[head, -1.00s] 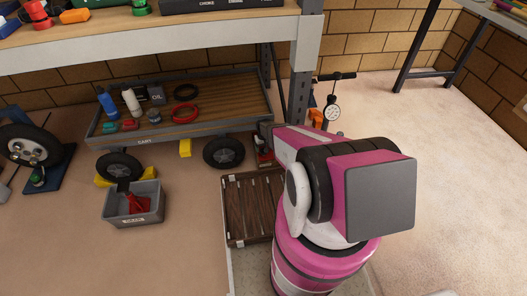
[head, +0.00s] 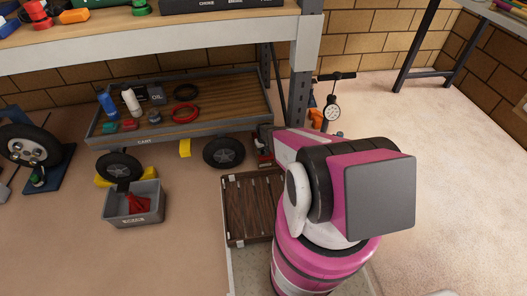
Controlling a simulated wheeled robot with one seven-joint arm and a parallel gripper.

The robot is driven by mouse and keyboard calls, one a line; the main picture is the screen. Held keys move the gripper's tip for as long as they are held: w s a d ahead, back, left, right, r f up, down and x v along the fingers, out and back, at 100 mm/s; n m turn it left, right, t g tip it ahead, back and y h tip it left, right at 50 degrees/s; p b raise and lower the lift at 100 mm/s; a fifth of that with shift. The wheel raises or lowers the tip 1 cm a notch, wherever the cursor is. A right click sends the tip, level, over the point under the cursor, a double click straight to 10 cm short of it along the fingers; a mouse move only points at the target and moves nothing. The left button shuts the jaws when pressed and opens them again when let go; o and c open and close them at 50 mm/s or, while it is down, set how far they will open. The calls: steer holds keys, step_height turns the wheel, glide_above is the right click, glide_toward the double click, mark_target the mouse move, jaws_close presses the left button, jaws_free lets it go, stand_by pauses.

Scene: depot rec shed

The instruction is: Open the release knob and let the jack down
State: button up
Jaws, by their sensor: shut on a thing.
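The jack (head: 265,160) is a small red and dark unit on the floor by the cart's right end, just right of the right wheel. My pink and white arm covers much of the area beside it. My gripper (head: 266,134) shows only as a small dark shape at the arm's far end, right above the jack. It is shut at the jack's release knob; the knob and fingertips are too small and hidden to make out. The cart (head: 143,142) has a wooden deck with bottles and tools on it, and stands over the jack's side.
A steel shelf post (head: 302,85) rises just behind my arm. A wooden creeper board (head: 250,205) lies in front of the jack. A grey bin (head: 133,219) with a red thing and a yellow chock (head: 184,148) are left. Open floor lies right.

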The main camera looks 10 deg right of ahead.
steer(key=shift+n, duration=2.8)
steer(key=o, duration=0.9)
